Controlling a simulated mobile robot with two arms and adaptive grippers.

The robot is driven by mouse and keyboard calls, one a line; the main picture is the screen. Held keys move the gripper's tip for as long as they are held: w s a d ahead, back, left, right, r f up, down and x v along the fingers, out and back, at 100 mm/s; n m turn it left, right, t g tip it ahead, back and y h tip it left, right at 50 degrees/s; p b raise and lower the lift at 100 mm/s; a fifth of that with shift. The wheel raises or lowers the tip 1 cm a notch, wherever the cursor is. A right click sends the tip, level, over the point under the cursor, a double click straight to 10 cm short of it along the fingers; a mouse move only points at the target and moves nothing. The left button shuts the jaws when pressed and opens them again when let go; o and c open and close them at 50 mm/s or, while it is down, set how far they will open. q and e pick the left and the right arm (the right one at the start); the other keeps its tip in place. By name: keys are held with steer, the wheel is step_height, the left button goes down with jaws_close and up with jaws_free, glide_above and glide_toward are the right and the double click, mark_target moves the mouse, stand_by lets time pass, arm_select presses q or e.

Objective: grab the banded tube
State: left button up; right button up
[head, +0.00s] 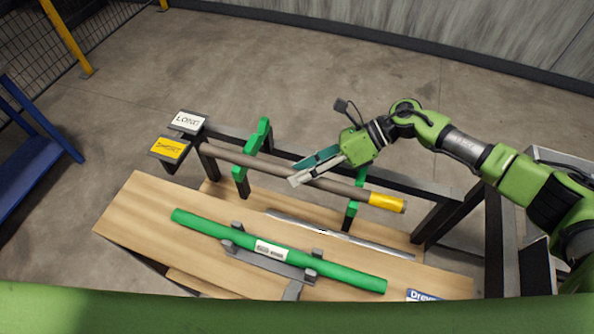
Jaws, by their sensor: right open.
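The banded tube (280,169) is a long brownish-grey tube with a yellow band (386,202) near its right end. It lies across two green holders (256,146) on a dark frame, in the middle of the head view. My right gripper (298,172) comes in from the right, with its fingers over the middle of the tube in the picture. It is open, and nothing shows between its fingers. The fingers hide a short stretch of the tube; I cannot tell whether they touch it. My left gripper is not in view.
A green tube (330,271) with a white label lies on grey supports on the wooden table (140,215). A thin metal rod (375,243) lies behind it. Signs "LONG" (188,122) and a yellow one (171,148) stand at the frame's left end.

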jaws_close()
steer(key=shift+r, duration=0.1)
